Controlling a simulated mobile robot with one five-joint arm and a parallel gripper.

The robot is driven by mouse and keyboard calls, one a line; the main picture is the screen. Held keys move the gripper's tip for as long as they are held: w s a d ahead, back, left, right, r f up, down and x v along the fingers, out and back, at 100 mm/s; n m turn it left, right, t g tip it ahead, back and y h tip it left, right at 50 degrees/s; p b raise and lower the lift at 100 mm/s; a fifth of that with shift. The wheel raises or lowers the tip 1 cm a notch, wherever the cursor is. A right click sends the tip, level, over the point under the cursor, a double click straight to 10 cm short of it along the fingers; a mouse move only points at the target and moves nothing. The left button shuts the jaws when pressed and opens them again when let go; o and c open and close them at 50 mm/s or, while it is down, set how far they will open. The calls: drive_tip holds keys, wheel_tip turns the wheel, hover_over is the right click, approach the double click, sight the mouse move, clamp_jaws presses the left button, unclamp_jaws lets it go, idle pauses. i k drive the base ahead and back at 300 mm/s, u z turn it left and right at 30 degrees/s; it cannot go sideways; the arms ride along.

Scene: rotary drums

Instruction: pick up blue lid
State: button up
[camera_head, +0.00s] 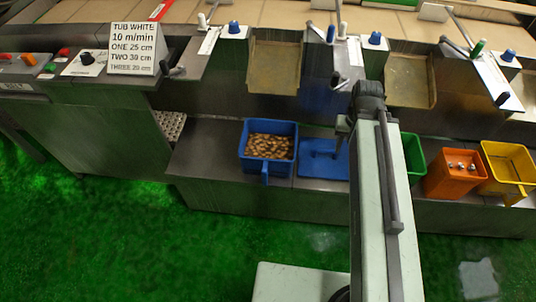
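The blue lid (321,160) lies flat on the grey metal ledge, just right of a blue tub (246,167) filled with brown pieces. My gripper (343,128) is at the end of my arm, above the lid's right side in the picture. My arm hides part of the lid's right edge. The gripper is small and dark here, and I cannot see its fingers clearly. I cannot tell whether it touches the lid.
Right of my arm stand a green tub (412,158), an orange tub (449,183) with small shiny pieces, and a yellow tub (511,178). Behind the ledge (215,150) are metal chutes (273,75) and levers. Green floor (130,240) lies open in front.

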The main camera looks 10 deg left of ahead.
sight(317, 157)
drive_tip(key=u, duration=1.75)
drive_tip(key=k, duration=0.65)
drive_tip(key=u, duration=0.6)
